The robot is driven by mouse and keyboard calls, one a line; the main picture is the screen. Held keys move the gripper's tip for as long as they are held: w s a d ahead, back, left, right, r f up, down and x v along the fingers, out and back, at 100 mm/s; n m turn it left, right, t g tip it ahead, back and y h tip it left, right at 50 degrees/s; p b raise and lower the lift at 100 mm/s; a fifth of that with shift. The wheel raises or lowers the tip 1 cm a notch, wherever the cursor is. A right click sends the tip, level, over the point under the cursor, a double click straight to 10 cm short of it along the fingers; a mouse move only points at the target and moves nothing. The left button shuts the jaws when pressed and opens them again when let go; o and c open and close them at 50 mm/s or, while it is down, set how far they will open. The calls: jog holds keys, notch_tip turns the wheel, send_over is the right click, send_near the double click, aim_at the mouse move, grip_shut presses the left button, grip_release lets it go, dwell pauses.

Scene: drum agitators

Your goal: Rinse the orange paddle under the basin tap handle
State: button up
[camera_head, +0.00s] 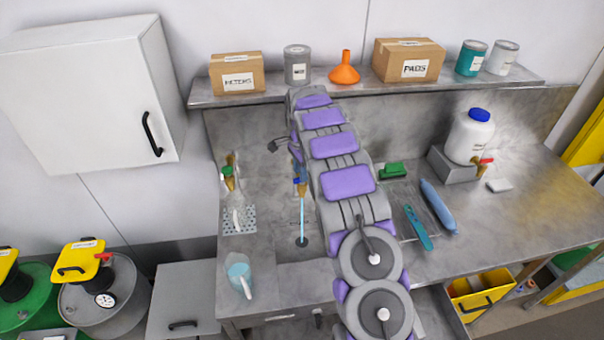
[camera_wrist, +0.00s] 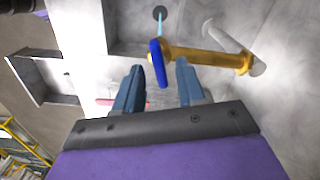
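A brass basin tap (camera_wrist: 215,58) with a blue lever handle (camera_wrist: 157,62) shows in the wrist view. The tap also shows in the head view (camera_head: 301,188), with a light blue water stream (camera_head: 302,215) running down to the drain (camera_head: 302,241). My gripper (camera_wrist: 160,68) is open. Its two blue-grey fingers lie either side of the blue handle in the wrist view, with gaps visible on both sides. My arm hides part of the sink area in the head view. I cannot make out an orange paddle; a thin pinkish-red bar (camera_wrist: 118,102) is partly hidden behind the left finger.
A teal paddle-like tool (camera_head: 418,228) and a blue bottle-like object (camera_head: 438,206) lie right of my arm. A white jug (camera_head: 470,137) stands at right.

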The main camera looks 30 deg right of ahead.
notch_tip(320, 180, up, 15)
jog(key=d, duration=0.1)
jog(key=shift+r+p, duration=0.2)
jog(key=shift+p, duration=0.15)
dwell(0.6)
